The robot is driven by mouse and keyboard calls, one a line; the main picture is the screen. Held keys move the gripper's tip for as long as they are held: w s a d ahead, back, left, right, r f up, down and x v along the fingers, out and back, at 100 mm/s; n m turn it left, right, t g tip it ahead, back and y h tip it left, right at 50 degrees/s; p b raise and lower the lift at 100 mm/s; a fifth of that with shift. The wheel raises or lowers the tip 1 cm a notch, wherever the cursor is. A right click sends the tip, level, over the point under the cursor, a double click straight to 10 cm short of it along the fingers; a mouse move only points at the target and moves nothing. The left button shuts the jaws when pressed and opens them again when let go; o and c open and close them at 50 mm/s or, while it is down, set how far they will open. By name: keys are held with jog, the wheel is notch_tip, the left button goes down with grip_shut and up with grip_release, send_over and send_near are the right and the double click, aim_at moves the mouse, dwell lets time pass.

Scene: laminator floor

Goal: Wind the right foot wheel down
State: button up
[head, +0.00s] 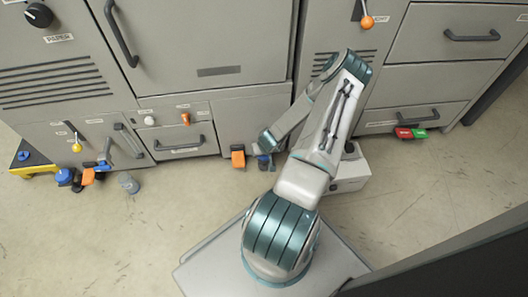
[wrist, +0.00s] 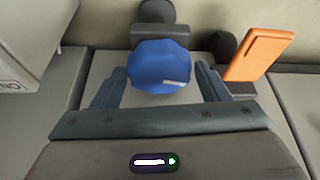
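A blue foot wheel (wrist: 160,65) with a small pale mark on its face shows in the wrist view. It lies between the two fingers of my gripper (wrist: 160,85). In the head view my gripper (head: 263,152) is low at the foot of the cabinets, right of an orange pedal (head: 238,157). The blue wheel is mostly hidden there. Another blue wheel (head: 65,176) sits at the left foot of the machine.
The orange pedal (wrist: 260,52) stands close right of the gripper in the wrist view. A dark round foot (wrist: 157,12) is beyond the wheel. A grey cylinder (head: 128,183) stands at left. The floor in front is open.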

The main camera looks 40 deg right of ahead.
jog(key=c, duration=0.5)
jog(key=shift+c, duration=0.2)
jog(key=shift+a+r, duration=0.1)
jog(key=shift+m+p, duration=0.35)
jog(key=shift+m, duration=0.05)
jog(key=m+h+p, duration=0.1)
jog(key=m, duration=0.1)
jog(key=shift+w+a+m+g, duration=0.1)
jog(key=shift+m+g, duration=0.3)
jog(key=m+p, duration=0.1)
jog(key=m, duration=0.1)
jog(key=m+g+h+p, duration=0.1)
jog(key=m, duration=0.2)
jog(key=shift+w+a+g, duration=0.1)
jog(key=shift+g, duration=0.2)
jog(key=shift+m, duration=0.3)
